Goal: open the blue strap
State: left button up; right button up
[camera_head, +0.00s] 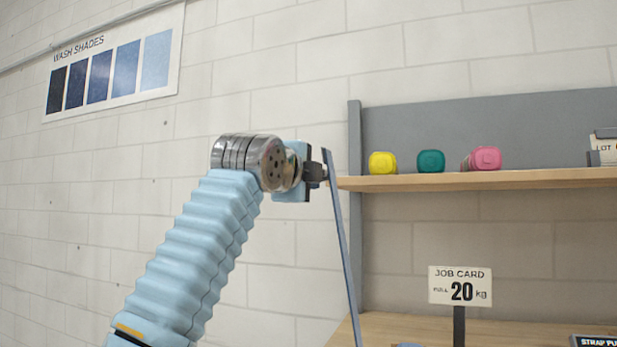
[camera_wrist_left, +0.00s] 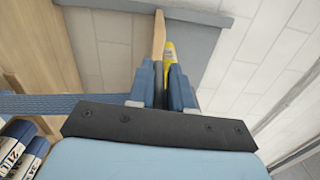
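The blue strap (camera_head: 343,250) runs straight and steep from my left gripper down past the bottom edge of the head view. Its lower end is out of sight there. My left gripper (camera_head: 322,170) is raised near the left end of the shelf, at about shelf height. In the left wrist view the strap (camera_wrist_left: 60,104) comes in from the left edge to the fingers. The two fingers (camera_wrist_left: 165,82) of my left gripper are close together, shut on the strap; the pinched part is mostly hidden between them. My right gripper is in neither view.
A wooden shelf (camera_head: 540,180) bears yellow (camera_head: 382,163), green (camera_head: 431,161) and pink (camera_head: 486,158) items. A job card (camera_head: 460,287) reading 20 kg stands over the wooden worktop (camera_head: 400,330). Labelled dark blue packs (camera_wrist_left: 22,145) lie at lower left in the wrist view.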

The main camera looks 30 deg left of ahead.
pick_arm(q)
jog(key=o, duration=0.4)
jog(key=shift+w+d+f, duration=0.15)
jog(key=shift+d+f, duration=0.15)
jog(key=shift+c, duration=0.2)
jog(key=shift+a+r, duration=0.1)
jog(key=shift+r, duration=0.05)
jog(key=b+v, duration=0.2)
jog(key=v, duration=1.2)
jog(key=shift+b, duration=0.4)
jog(key=shift+a, duration=0.1)
